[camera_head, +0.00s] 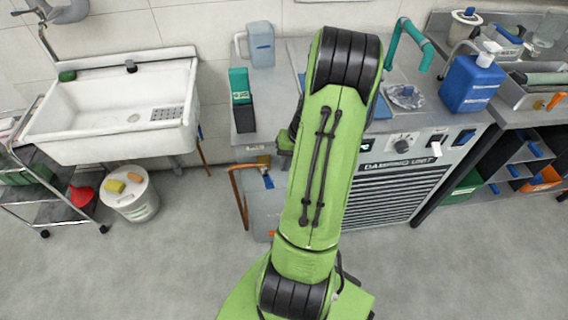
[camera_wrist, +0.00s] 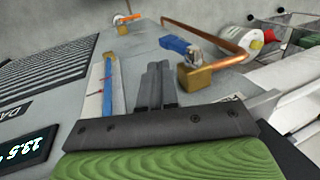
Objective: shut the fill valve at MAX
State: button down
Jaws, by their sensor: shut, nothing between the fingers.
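The fill valve has a blue lever (camera_wrist: 178,45) and a silver body beside a brass fitting (camera_wrist: 194,76) on a copper pipe (camera_wrist: 215,42). In the head view the blue lever (camera_head: 268,182) and copper pipe (camera_head: 238,190) show left of my arm. My gripper (camera_wrist: 158,68) is shut and empty, its dark fingers together, just left of the brass fitting in the wrist view. The fingers look apart from the lever. A narrow sight gauge (camera_wrist: 107,88) with blue and red marks lies left of the fingers; its MAX mark and level are unreadable.
The grey damping unit (camera_head: 400,180) has a front panel; its display (camera_wrist: 25,150) reads about 13.5. An orange-handled tap (camera_wrist: 127,18) sits farther along. A white sink (camera_head: 115,110), a bucket (camera_head: 135,200) and a trolley (camera_head: 45,190) stand left. The floor in front is clear.

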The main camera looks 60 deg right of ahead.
aim_at(272, 182)
jog(key=b+x, duration=0.2)
jog(key=x, duration=0.5)
jog(key=shift+w+a+f+t+y, duration=0.4)
jog(key=shift+w, duration=0.05)
